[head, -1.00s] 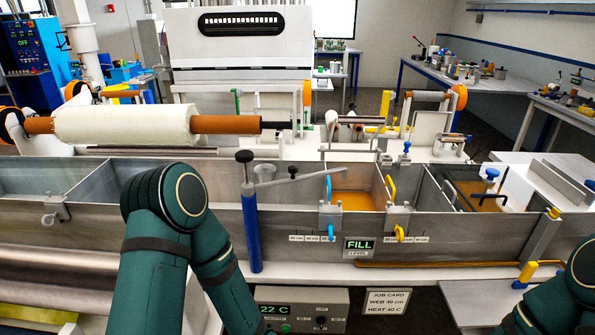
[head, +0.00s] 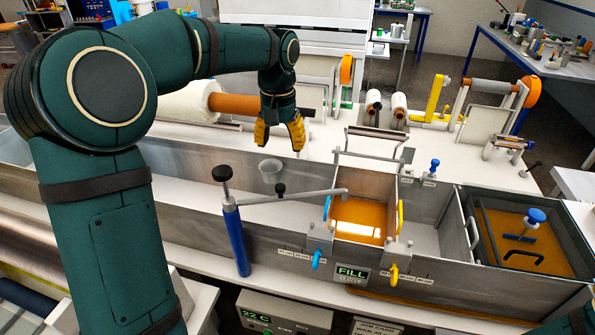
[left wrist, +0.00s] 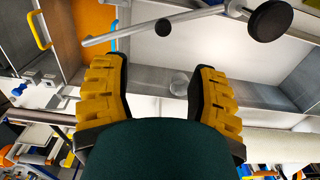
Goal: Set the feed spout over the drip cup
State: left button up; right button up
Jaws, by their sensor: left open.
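The feed spout (head: 312,194) is a grey pipe reaching right from a blue post (head: 238,240), with a small black knob along it. Its tip is over the orange resin compartment. In the left wrist view the spout (left wrist: 125,32) runs across the top, left of a large black post knob (left wrist: 265,20). The drip cup (head: 271,172), small and translucent, is left of the tip, near the trough's back wall; it also shows in the left wrist view (left wrist: 180,84). My left gripper (head: 279,142) is open and empty, above and behind the cup. My right gripper is out of view.
The resin compartment (head: 361,221) has blue and yellow handles on its side plates. A darker bin (head: 500,248) with a blue-knobbed tool is at the right. A white roll on an orange core (head: 232,104) lies behind the trough, left of my left gripper.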

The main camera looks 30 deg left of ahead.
aim_at(280, 186)
pick_arm(q)
jog(key=f, duration=1.3)
jog(key=shift+s+a+f+b, duration=0.15)
jog(key=shift+s+b, duration=0.1)
jog(key=shift+b, duration=0.15)
grip_shut()
